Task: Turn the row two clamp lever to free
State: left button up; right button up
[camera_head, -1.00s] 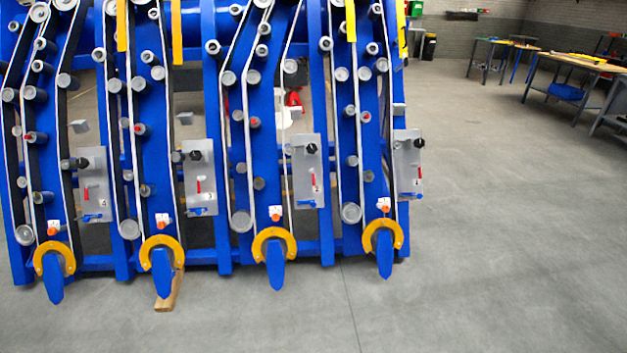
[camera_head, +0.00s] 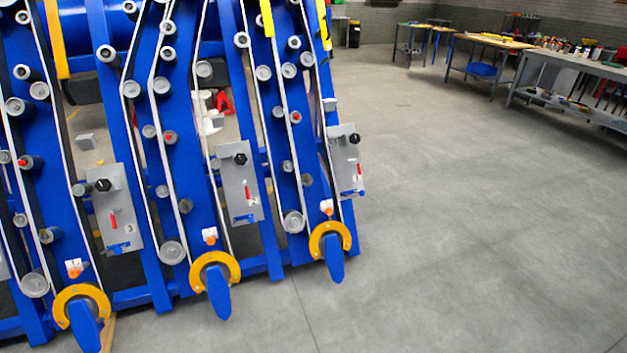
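The blue harvester chassis (camera_head: 187,200) fills the left of the head view, with several rows of belts and rollers. Grey panels hang between or beside the rows: a left one (camera_head: 128,228), a middle one (camera_head: 230,195) and a right one (camera_head: 341,175). Each carries a black knob, a red lever and a small blue handle. The red levers show on the left panel (camera_head: 113,221), the middle panel (camera_head: 248,193) and the right panel (camera_head: 359,168). I cannot tell which lever is row two's clamp lever. Neither gripper is in view.
Yellow-orange collars with blue pointed tips, such as the rightmost one (camera_head: 330,240), stick out low at the chassis front. Grey floor (camera_head: 470,220) is open to the right and in front. Workbenches (camera_head: 575,75) stand at the back right.

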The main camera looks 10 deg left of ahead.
aim_at(247, 192)
jog(key=z, duration=0.5)
jog(key=i, duration=1.9)
jog(key=u, duration=0.8)
